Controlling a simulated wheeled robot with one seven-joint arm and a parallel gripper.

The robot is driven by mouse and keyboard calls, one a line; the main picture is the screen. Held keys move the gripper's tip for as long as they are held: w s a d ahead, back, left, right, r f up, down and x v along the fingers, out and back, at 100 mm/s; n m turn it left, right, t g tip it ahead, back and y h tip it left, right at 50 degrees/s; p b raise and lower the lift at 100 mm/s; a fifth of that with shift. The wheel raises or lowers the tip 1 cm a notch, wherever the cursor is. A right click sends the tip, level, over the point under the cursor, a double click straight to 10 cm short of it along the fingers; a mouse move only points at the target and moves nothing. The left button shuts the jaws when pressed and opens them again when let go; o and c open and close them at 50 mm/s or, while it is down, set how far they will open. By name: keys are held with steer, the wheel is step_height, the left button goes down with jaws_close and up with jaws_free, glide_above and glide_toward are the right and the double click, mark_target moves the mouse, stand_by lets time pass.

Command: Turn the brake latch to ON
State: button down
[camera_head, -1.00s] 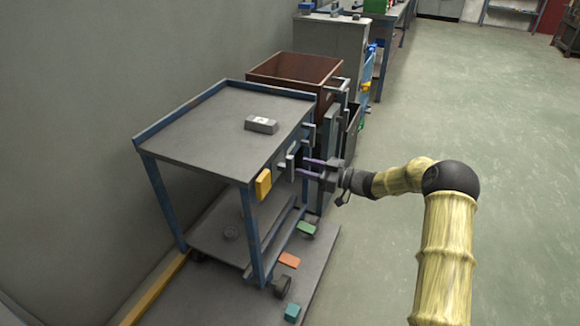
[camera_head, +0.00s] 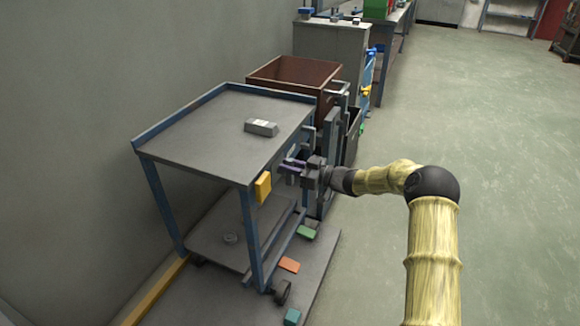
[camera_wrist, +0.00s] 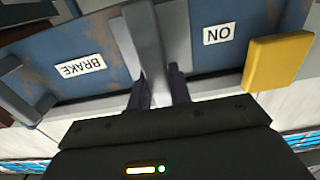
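The brake latch (camera_wrist: 146,40) is a grey lever on the cart's blue front rail. In the wrist view it stands roughly upright in the picture, between the upside-down BRAKE label (camera_wrist: 80,67) on the left and ON label (camera_wrist: 218,34) on the right. My gripper (camera_wrist: 159,90) has its dark fingers close on both sides of the lever and looks shut on it. In the head view my gripper (camera_head: 292,166) is at the cart's front side, under the top edge; its fingers hide most of the latch there.
A yellow block (camera_wrist: 278,62) sits beside the ON label; it also shows on the cart corner (camera_head: 263,187). The cart top (camera_head: 205,130) carries a small grey block (camera_head: 261,128). A brown bin (camera_head: 295,72) stands behind the cart. Open floor (camera_head: 500,170) lies right.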

steer(key=shift+n, duration=0.4)
steer(key=n, duration=0.1)
steer(key=n+b, duration=0.1)
steer(key=n, duration=0.1)
steer(key=shift+s+a+f, duration=0.15)
steer(key=shift+s+a, duration=0.05)
steer(key=shift+s, duration=0.2)
steer(key=n+b, duration=0.1)
steer(key=n, duration=0.2)
steer(key=n+b, duration=0.1)
steer(key=n, duration=0.1)
steer(key=shift+s+a+f+b, duration=0.15)
steer(key=shift+s+f+b, duration=0.2)
steer(key=shift+s, duration=0.05)
steer(key=n+b, duration=0.1)
steer(key=n, duration=0.1)
steer(key=f+n+b, duration=0.1)
steer(key=n+b, duration=0.3)
steer(key=shift+s+a+f, duration=0.1)
steer(key=shift+s+f, duration=0.1)
steer(key=shift+s, duration=0.1)
steer(key=shift+f+n+b, duration=0.15)
steer(key=shift+n+b, duration=1.3)
steer(key=shift+n, duration=0.15)
steer(key=c, duration=1.3)
jaws_free()
